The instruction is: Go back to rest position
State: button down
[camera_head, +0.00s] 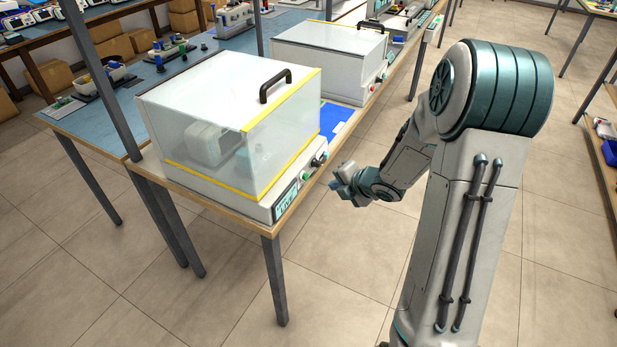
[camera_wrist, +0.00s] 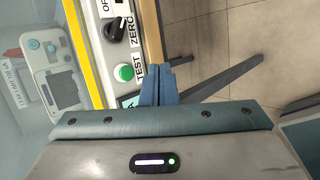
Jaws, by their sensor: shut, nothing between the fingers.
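My gripper (camera_head: 343,181) is at the right of the nearest test box, close to its front control panel and just off the table's edge. In the wrist view its blue fingers (camera_wrist: 159,84) are together with nothing between them, in front of the panel and table edge. The test box (camera_head: 196,163) has a clear lid with yellow edges and a black handle; the lid is down. A white monitor (camera_wrist: 57,82) is inside it. The panel carries a green button (camera_wrist: 124,73) marked TEST and a black knob (camera_wrist: 118,28) marked ZERO.
A wooden-topped table (camera_head: 226,212) holds the box, with a second test box (camera_head: 328,62) behind it and a blue mat (camera_head: 337,119) between them. Shelves with blue bins (camera_head: 607,129) stand at the far right. The tiled floor (camera_head: 331,272) is open in front of the table.

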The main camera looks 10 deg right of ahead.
jog(key=shift+r, duration=0.1)
jog(key=s+d+r+m+g+h, duration=0.1)
jog(key=s+d+r+m+h, duration=0.15)
jog(key=s+r+m, duration=0.35)
jog(key=s+d+r+m+h, duration=0.2)
jog(key=r+m+h, duration=0.25)
jog(key=m, duration=0.25)
jog(key=s+a+r+m+g+y, duration=0.1)
jog(key=s+a+r+m+g, duration=0.1)
jog(key=s+m, duration=0.4)
jog(key=s+a+r+m+g+y+p, duration=0.1)
jog(key=s+a+r+m+g, duration=0.1)
jog(key=s+m, duration=0.5)
jog(key=s+a+r, duration=0.1)
jog(key=s+a, duration=0.1)
jog(key=s, duration=0.3)
jog(key=shift+s+m+g, duration=0.3)
jog(key=shift+a+r, duration=0.1)
dwell(1.1)
